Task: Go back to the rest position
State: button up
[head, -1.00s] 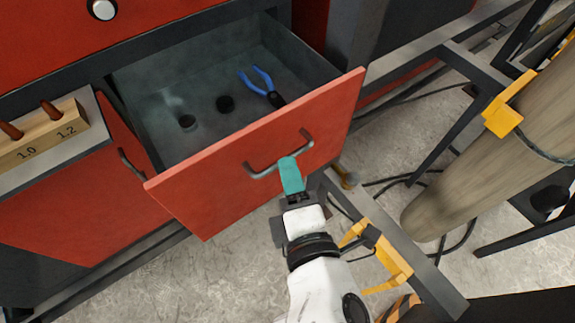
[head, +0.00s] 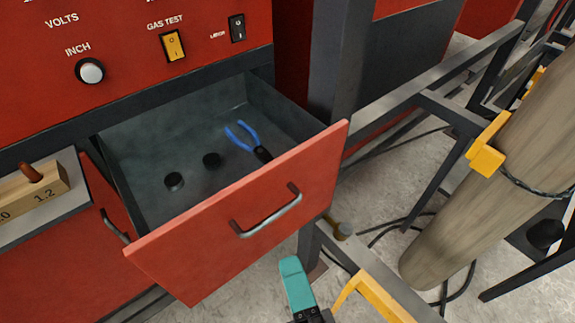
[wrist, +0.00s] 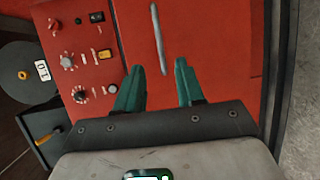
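My gripper (head: 297,288) shows at the bottom of the head view, below and apart from the drawer handle (head: 266,214). In the wrist view its two teal fingers (wrist: 160,88) are spread with nothing between them. The red drawer (head: 230,230) stands pulled open. A grey bar on a red face shows beyond the fingertips in the wrist view (wrist: 158,38).
A red panel with a knob (head: 89,70) and switches is above the drawer. A wooden block (head: 30,195) sits on a ledge at left. A dark frame with yellow clamps (head: 487,146) and a thick post (head: 480,195) stand at right. Cables lie on the concrete floor.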

jog(key=w+d+f+m+g+h, duration=0.2)
jog(key=d+f+m+g+h, duration=0.4)
jog(key=d+f+m, duration=0.7)
jog(key=s+d+f+m+g+y, duration=0.2)
jog(key=s+d+f+m+g, duration=0.6)
jog(key=s+d+f, duration=0.3)
jog(key=shift+d+f+m+g+y, duration=0.35)
jog(key=shift+f+m+g+y, duration=0.05)
jog(key=shift+f, duration=0.15)
